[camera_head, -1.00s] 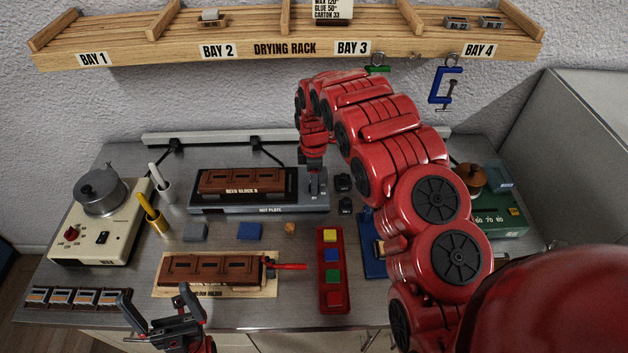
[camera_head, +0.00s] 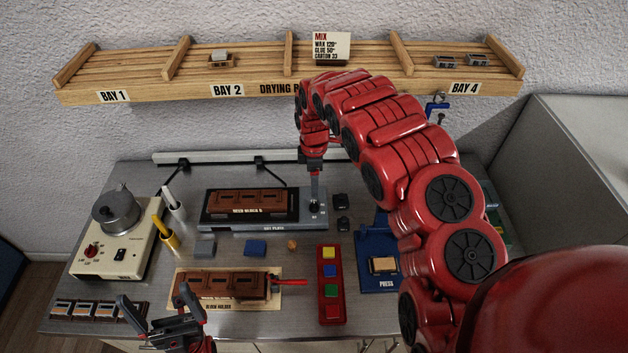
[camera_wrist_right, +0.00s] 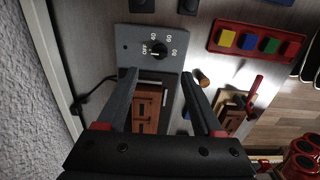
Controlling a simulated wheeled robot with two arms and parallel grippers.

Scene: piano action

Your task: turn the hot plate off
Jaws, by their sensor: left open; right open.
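The hot plate (camera_head: 250,223) is a long grey unit at the back of the bench, bearing a brown deck block (camera_head: 245,201). Its control panel at the right end has a black knob (camera_wrist_right: 160,48) with OFF, 40, 60 and 80 around it in the right wrist view. Which mark the knob points to is too small to tell. My right gripper (camera_head: 314,192) points down over this panel. In the right wrist view its fingers (camera_wrist_right: 157,76) are apart and empty, with the knob beyond their tips. My left gripper (camera_head: 160,305) is open and empty at the front, near the block holder.
A cream heater with a grey pot (camera_head: 115,213) stands at the left. The drying rack (camera_head: 290,65) hangs above.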

